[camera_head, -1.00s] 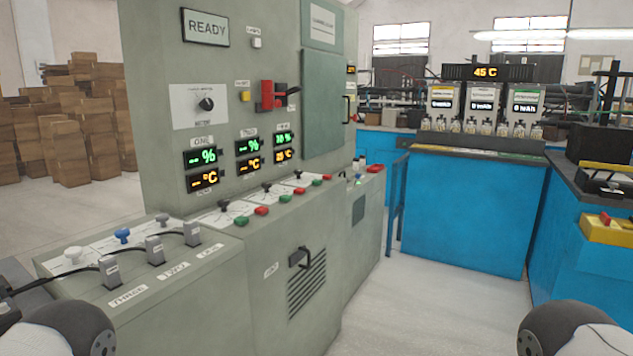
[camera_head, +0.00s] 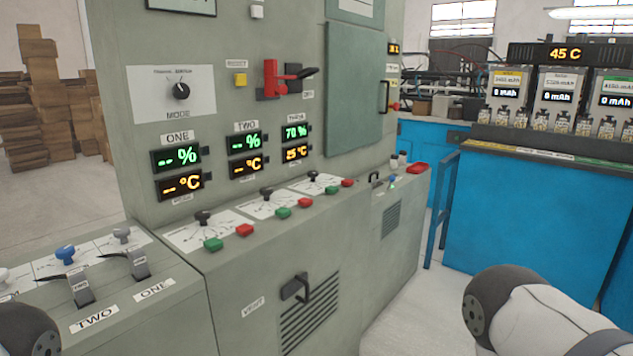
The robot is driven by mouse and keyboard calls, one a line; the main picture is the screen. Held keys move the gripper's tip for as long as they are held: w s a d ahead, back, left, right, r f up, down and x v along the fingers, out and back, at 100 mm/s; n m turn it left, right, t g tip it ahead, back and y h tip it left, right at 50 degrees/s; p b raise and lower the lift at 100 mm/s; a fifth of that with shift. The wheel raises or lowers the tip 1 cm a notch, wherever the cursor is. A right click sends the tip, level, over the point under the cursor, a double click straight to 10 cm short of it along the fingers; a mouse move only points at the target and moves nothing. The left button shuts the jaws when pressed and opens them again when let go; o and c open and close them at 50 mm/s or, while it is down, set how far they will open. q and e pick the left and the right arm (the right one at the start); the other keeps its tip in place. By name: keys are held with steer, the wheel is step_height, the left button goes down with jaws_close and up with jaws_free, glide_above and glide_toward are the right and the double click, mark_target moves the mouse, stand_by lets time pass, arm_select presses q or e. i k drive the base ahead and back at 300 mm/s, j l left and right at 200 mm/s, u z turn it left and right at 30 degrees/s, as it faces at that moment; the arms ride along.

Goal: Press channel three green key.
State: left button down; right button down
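The channel three green key (camera_head: 331,190) is the farthest green key on the sloped ledge of the grey-green cabinet. Its red key (camera_head: 347,183) sits just to the right, and a black selector knob (camera_head: 313,177) is behind it. Nearer green keys for channel two (camera_head: 283,213) and channel one (camera_head: 213,244) lie to the left, each beside a red key. Neither gripper is in view; only arm parts show at the lower left and lower right, away from the keys.
A vent handle (camera_head: 295,288) sticks out of the cabinet front. Pale floor lies between cabinet and bench.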

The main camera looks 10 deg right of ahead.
mark_target(331, 189)
steer(key=i+l+u, duration=0.35)
steer(key=l, duration=0.3)
steer(key=i+l+u, duration=0.15)
steer(key=l, duration=0.2)
steer(key=i+l+u, duration=0.15)
steer(key=l, duration=0.2)
steer(key=i+l+u, duration=0.2)
steer(key=l, duration=0.2)
steer(key=l+u, duration=0.15)
steer(key=l, duration=0.2)
